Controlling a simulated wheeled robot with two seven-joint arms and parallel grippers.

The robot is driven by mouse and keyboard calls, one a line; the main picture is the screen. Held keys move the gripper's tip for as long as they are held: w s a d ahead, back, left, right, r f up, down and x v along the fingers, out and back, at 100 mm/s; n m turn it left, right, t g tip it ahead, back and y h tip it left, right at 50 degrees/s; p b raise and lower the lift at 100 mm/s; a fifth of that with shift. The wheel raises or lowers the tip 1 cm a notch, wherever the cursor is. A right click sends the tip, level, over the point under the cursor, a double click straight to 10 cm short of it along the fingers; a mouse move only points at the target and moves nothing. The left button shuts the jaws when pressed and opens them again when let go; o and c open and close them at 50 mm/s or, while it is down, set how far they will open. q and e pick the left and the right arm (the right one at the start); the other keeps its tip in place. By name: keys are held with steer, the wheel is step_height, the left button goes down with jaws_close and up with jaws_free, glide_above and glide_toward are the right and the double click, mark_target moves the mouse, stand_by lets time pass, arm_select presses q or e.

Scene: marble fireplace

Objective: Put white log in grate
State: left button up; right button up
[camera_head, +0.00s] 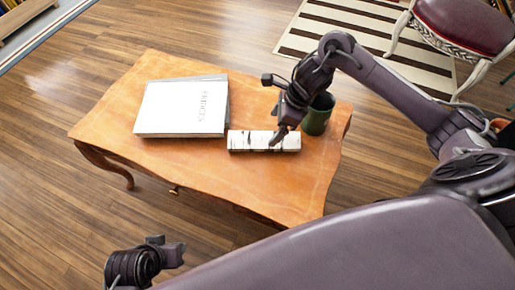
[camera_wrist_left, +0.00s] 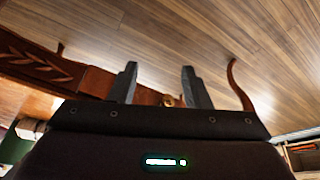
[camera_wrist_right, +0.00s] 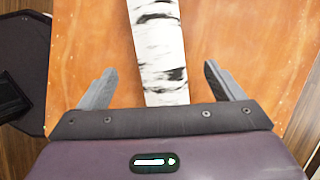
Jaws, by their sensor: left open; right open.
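The white log (camera_head: 250,141), birch-like with dark marks, lies on the wooden table in front of the books. My right gripper (camera_head: 279,137) is over the log's right half in the head view. In the right wrist view the log (camera_wrist_right: 157,50) runs between the two spread, open fingers of the right gripper (camera_wrist_right: 158,82), nearer the left one; I cannot tell whether they touch it. My left gripper (camera_wrist_left: 160,82) is open and empty, low in front of the table, and shows only partly in the head view (camera_head: 172,255). The grate is not in view.
The wooden table (camera_head: 284,185) has a bare front part. White books (camera_head: 182,108) lie at its left, and a dark green mug (camera_head: 317,115) stands close to my right gripper. A red-seated chair (camera_head: 463,25) and striped rug (camera_head: 345,28) are behind. Wooden floor (camera_head: 45,170) is open at left.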

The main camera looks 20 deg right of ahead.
mark_target(267, 136)
steer(key=shift+f+n, duration=0.2)
steer(key=shift+n, duration=0.2)
steer(key=shift+f, duration=0.25)
steer(key=b+x, duration=0.1)
steer(key=x, duration=0.6)
steer(key=shift+f, duration=0.1)
arm_select(q)
steer(key=shift+w+d+r+t+h, duration=0.1)
steer(key=shift+d+r+t+h, duration=0.15)
steer(key=shift+d+t+h, duration=0.4)
steer(key=shift+d+y, duration=0.15)
steer(key=shift+y, duration=0.1)
arm_select(e)
steer(key=c, duration=1.5)
